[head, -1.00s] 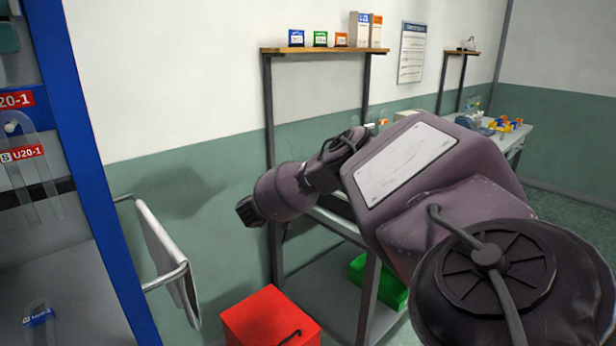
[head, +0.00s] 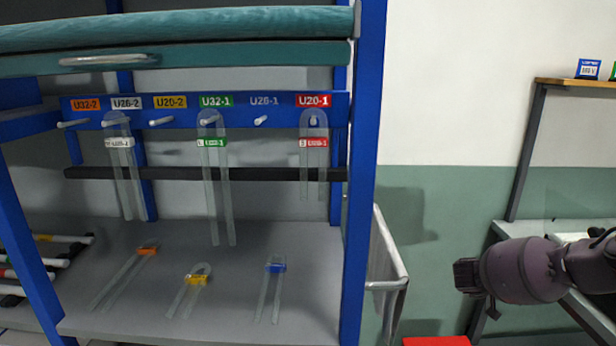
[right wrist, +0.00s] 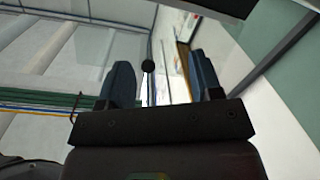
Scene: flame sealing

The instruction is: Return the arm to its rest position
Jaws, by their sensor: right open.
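My right arm (head: 530,270) shows at the right edge of the head view, in front of the wall and the grey bench. Its dark end (head: 466,275) points left, and the fingers cannot be made out there. In the right wrist view my right gripper (right wrist: 163,80) is open, with two dark blue fingers apart and nothing between them. It faces up toward the ceiling and wall, clear of any surface. My left gripper is not in view.
A blue rack (head: 362,150) stands left, with glass U-tubes hanging on pegs under labels such as U32-1 (head: 216,100). Several tubes lie on its grey shelf (head: 215,320). A towel rail (head: 385,285) sticks out from its right side. A red box (head: 437,341) is below.

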